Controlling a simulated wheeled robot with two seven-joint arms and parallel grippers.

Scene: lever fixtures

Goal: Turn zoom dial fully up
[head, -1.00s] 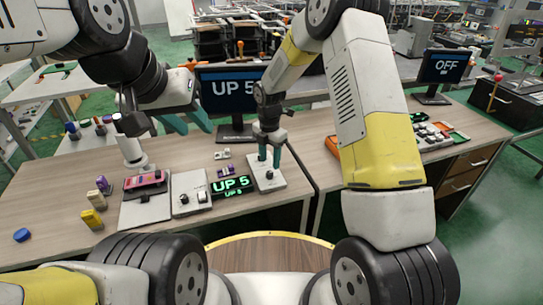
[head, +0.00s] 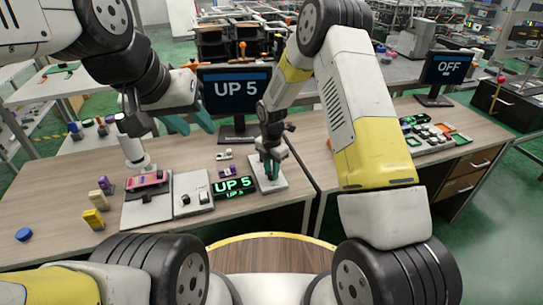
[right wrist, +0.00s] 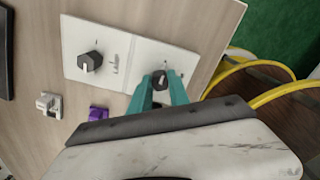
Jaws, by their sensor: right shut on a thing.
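A white panel (head: 264,186) lies near the right side of the left table. In the right wrist view the panel (right wrist: 116,48) carries two black dials with white marks. My right gripper (head: 273,168) points down over the panel. In the right wrist view its teal fingers (right wrist: 160,86) are shut on the nearer dial (right wrist: 161,79). The other dial (right wrist: 90,62) stands free beside it. I cannot read which label names the zoom dial. My left gripper (head: 191,122) is held above the table at the left, its teal fingers apart and empty.
A monitor (head: 235,89) and a small green display (head: 233,187) both read UP 5. Left of the panel are another white panel (head: 191,197) and a plate with a pink block (head: 150,180). A purple block (right wrist: 98,113) lies close to the gripped dial's panel.

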